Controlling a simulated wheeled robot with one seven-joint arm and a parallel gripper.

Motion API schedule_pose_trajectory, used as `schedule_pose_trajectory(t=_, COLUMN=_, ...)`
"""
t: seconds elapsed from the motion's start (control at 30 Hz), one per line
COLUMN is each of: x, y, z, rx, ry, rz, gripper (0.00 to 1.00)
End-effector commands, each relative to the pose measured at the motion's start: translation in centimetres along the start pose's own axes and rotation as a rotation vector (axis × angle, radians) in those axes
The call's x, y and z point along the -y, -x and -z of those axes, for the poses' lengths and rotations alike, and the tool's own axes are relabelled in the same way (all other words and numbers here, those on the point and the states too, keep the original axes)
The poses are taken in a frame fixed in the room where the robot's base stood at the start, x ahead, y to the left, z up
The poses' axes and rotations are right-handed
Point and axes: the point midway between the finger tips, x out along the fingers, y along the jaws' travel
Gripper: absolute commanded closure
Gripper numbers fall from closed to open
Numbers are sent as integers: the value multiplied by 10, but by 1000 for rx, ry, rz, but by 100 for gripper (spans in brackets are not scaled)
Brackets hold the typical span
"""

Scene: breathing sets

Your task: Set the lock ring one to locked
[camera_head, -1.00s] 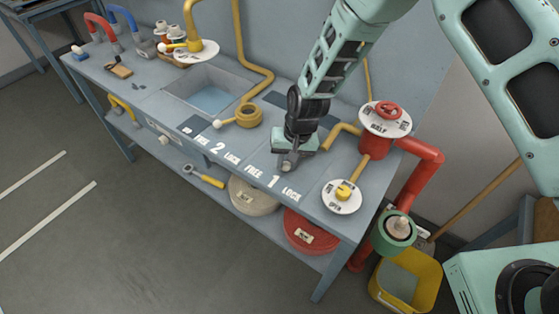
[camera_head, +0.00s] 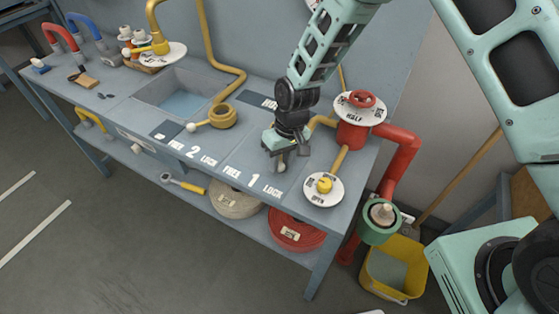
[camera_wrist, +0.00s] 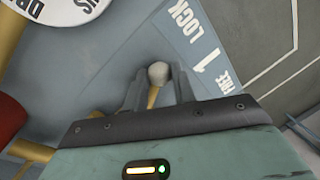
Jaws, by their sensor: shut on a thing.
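Lock ring one is mostly hidden under my gripper (camera_head: 289,155). Its yellow lever (camera_wrist: 152,97) with a pale round knob (camera_wrist: 158,73) shows in the wrist view. My gripper fingers (camera_wrist: 159,88) are shut on the lever, one on each side, with the knob sticking out past them. The knob also shows in the head view (camera_head: 281,168), near the LOCK end of the printed label "FREE 1 LOCK" (camera_head: 253,180). I cannot tell whether the lever is fully at its LOCK end.
Yellow ring two (camera_head: 222,115) with its knob lies left on the bench. A white dial with a yellow knob (camera_head: 324,187) is close to the right. A red valve (camera_head: 360,110) and red pipe (camera_head: 400,150) stand behind right. A sink (camera_head: 180,95) is further left.

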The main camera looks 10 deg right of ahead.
Motion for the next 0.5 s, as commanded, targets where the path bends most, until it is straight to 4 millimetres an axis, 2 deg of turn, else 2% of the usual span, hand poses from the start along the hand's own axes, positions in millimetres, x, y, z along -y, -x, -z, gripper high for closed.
schedule_pose_trajectory(t=0.17, x=0, y=1, z=1, rx=-3, ry=-1, rz=0, gripper=100)
schedule_pose_trajectory(t=0.2, x=0, y=1, z=1, rx=-3, ry=-1, rz=0, gripper=71)
schedule_pose_trajectory(t=0.27, x=0, y=1, z=1, rx=-3, ry=-1, rz=0, gripper=54)
schedule_pose_trajectory(t=0.3, x=0, y=1, z=1, rx=-3, ry=-2, rz=0, gripper=52)
schedule_pose_trajectory(t=0.5, x=0, y=0, z=1, rx=-2, ry=-2, rz=0, gripper=52)
